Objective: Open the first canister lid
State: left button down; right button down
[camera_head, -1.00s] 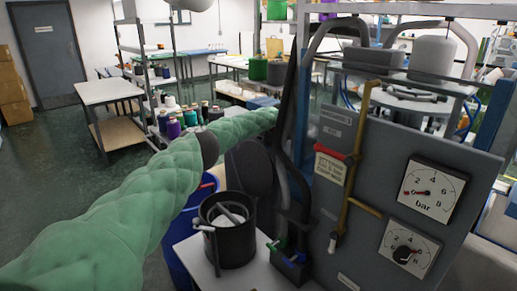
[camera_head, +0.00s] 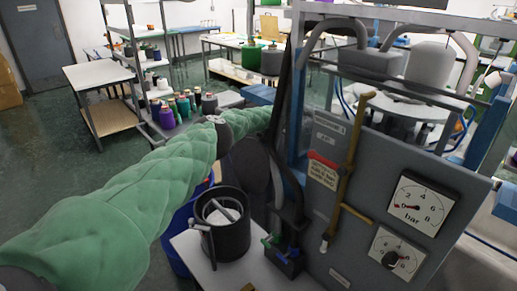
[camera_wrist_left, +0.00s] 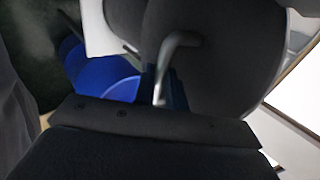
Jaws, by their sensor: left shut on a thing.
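The first canister (camera_head: 222,232) is a black open-topped cylinder on a white stand in the head view. A pale rod or tool shows inside its mouth, and a grey lever is on its left side. In the left wrist view the dark lid (camera_wrist_left: 235,50) fills the upper right, with a bent grey handle (camera_wrist_left: 182,40). My left gripper (camera_wrist_left: 165,92) is shut on the handle; its fingertips are partly hidden. My right gripper is not in view.
The grey gauge panel (camera_head: 345,235) with brass pipe and dials stands close on the right. A black hose (camera_head: 287,130) rises beside the lid. A blue bin (camera_head: 178,235) is left of the canister.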

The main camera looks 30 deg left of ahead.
pick_arm(q)
jog(key=shift+w+d, duration=0.2)
jog(key=shift+w, duration=0.05)
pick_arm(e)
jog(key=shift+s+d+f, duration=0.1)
pick_arm(q)
jog(key=c, duration=1.8)
grip_release()
jog(key=o, duration=0.3)
jog(key=shift+w+d+f, duration=0.25)
jog(key=shift+w+f, duration=0.25)
jog(key=shift+w, duration=0.15)
jog(key=shift+o, duration=0.2)
jog(key=shift+s+a+r, duration=0.15)
jog(key=shift+s+a, duration=0.05)
jog(key=shift+s, duration=0.1)
jog(key=shift+a, duration=0.1)
